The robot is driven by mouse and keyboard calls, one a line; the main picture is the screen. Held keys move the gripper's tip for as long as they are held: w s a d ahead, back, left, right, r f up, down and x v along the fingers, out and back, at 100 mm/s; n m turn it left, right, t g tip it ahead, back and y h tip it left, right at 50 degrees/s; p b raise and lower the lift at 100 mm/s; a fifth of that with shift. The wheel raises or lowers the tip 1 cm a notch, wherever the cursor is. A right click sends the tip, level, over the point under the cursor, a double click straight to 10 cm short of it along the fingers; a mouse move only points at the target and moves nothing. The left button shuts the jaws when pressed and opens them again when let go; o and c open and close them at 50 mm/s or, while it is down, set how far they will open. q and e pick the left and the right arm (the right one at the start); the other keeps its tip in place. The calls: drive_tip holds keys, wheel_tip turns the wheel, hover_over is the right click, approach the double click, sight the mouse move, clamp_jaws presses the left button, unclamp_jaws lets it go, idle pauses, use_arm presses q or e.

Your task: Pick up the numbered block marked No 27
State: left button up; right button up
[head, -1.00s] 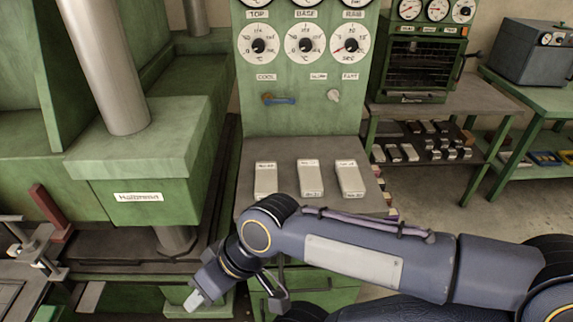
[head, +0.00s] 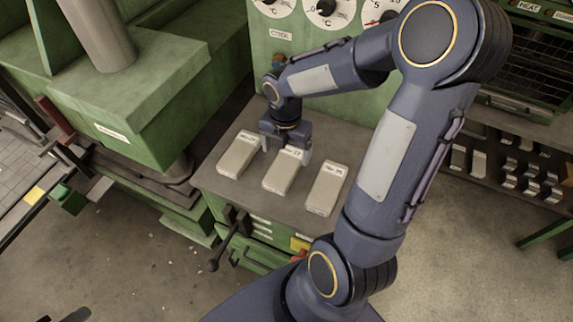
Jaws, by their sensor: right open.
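Three pale grey blocks lie side by side on the grey top of the green cabinet. The middle block (head: 281,176) has a label at its far end that seems to read No 27. The left block (head: 238,156) and right block (head: 327,190) also carry small labels, too small to read surely. My right gripper (head: 286,152) is open and points down at the far end of the middle block, one finger on each side of it. I cannot tell whether the fingers touch it. My left gripper is out of view.
The cabinet top (head: 219,184) has bare room around the blocks. A green press (head: 135,95) stands close on the left. A gauge panel (head: 268,70) rises behind. A lever (head: 225,246) juts from the cabinet front. A shelf of small blocks (head: 533,165) is at right.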

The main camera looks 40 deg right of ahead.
sight(285, 165)
drive_tip(key=f, duration=0.7)
drive_tip(key=shift+w, duration=0.2)
drive_tip(key=c, duration=1.3)
